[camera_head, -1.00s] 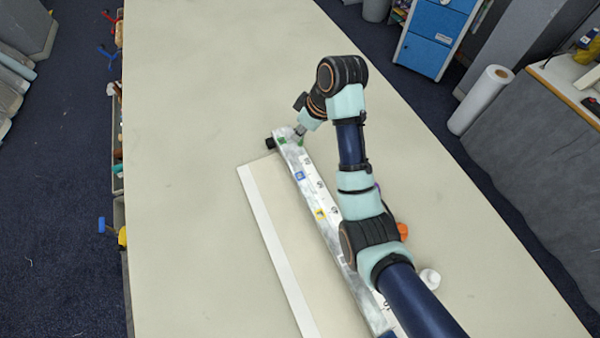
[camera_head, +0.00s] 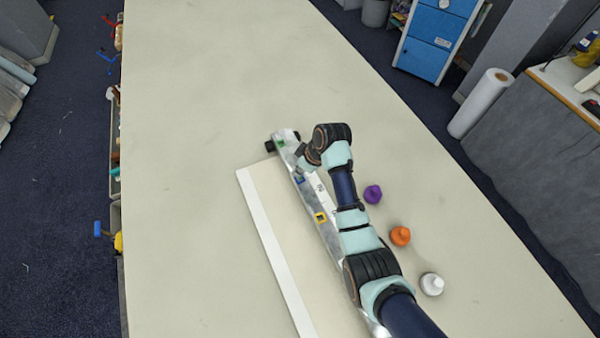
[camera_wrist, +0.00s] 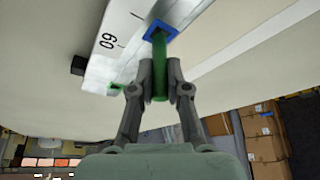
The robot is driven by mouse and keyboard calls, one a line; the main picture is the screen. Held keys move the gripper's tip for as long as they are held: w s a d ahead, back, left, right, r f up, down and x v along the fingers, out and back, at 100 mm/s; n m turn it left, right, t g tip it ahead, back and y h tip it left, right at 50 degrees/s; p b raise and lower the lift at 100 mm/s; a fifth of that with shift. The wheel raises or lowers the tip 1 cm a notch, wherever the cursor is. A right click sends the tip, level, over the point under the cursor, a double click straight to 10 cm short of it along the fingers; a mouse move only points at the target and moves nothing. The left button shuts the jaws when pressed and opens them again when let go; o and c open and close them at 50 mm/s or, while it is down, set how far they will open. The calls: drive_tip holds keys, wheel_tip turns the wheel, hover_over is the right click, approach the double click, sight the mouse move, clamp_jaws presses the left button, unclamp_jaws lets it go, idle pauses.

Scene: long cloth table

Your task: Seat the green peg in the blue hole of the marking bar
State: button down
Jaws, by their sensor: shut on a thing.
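The marking bar (camera_head: 332,238) is a long pale metal strip lying diagonally on the table. Its blue-framed hole (camera_head: 299,180) is just below my gripper (camera_head: 301,168) in the head view, where the fingers are small and partly hidden. In the wrist view, my gripper (camera_wrist: 159,78) is shut on the upright-looking green peg (camera_wrist: 159,85). The peg's far end lies over the blue frame (camera_wrist: 161,30) in that view. I cannot tell whether the end is inside the hole or just above it.
A green-marked spot (camera_head: 280,143) and a yellow-framed hole (camera_head: 320,217) lie along the bar. Purple (camera_head: 373,194), orange (camera_head: 400,236) and white (camera_head: 431,284) pieces stand right of my arm. A white-edged board (camera_head: 270,245) lies left. The table's far part is clear.

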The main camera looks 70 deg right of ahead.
drive_tip(key=shift+f, duration=1.35)
drive_tip(key=shift+f, duration=0.15)
drive_tip(key=c, duration=1.2)
unclamp_jaws()
drive_tip(key=shift+o, duration=0.2)
drive_tip(key=v, duration=1.2)
drive_tip(key=shift+r+p, duration=0.25)
drive_tip(key=shift+p, duration=0.1)
drive_tip(key=shift+w, duration=0.2)
